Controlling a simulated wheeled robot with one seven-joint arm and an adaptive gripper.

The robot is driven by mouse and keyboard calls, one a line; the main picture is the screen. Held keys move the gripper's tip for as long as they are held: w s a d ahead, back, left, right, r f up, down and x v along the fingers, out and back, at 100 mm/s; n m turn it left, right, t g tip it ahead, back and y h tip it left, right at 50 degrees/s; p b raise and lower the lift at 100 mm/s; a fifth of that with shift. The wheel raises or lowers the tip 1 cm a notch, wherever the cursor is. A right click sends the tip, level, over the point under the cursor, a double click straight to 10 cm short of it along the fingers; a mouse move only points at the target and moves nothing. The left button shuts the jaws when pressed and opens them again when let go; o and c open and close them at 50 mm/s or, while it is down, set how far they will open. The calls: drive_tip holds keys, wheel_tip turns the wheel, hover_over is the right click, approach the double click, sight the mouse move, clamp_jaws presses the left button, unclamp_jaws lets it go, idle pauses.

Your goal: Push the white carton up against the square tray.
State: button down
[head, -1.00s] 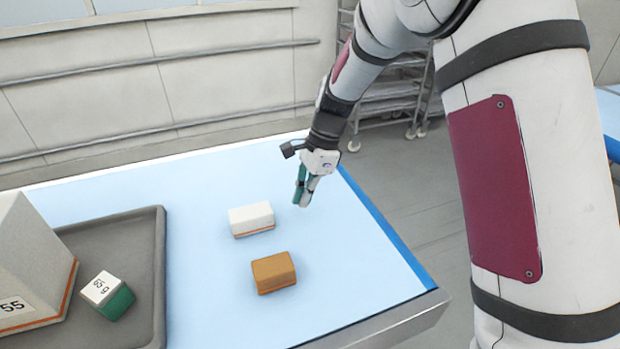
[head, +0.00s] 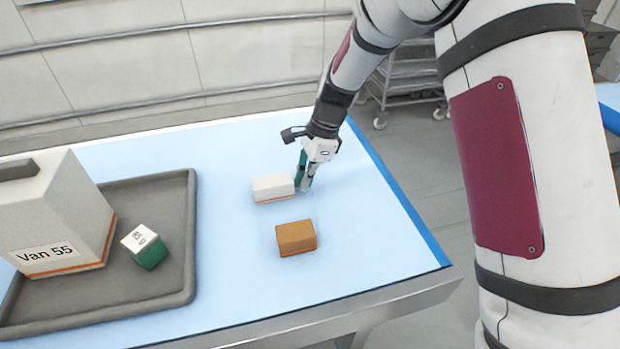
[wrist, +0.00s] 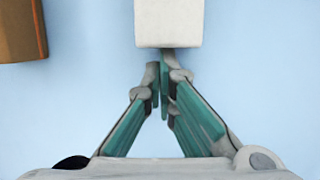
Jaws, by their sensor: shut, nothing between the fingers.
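The white carton (head: 272,188), with an orange stripe along its base, lies on the blue table top to the right of the square tray. The grey square tray (head: 182,190) is at the left, with clear table between it and the carton. My gripper (head: 303,189) is shut and empty, low at the carton's right end. In the wrist view the shut fingertips (wrist: 162,66) are at the near end of the white carton (wrist: 169,22). They are touching it or very close; I cannot tell which. The tray is outside the wrist view.
A brown block (head: 296,237) lies just in front of the carton; it also shows in the wrist view (wrist: 20,30). The tray holds a large box labelled Van 55 (head: 55,215) and a small green and white block (head: 146,247). The table's right edge is near my gripper.

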sight(247, 202)
drive_tip(key=s+a, duration=0.1)
drive_tip(key=a, duration=0.3)
drive_tip(key=s+a, duration=0.1)
drive_tip(key=a, duration=0.3)
drive_tip(key=s+a, duration=0.1)
drive_tip(key=a, duration=0.3)
drive_tip(key=shift+s+a, duration=0.35)
drive_tip(key=shift+d, duration=0.1)
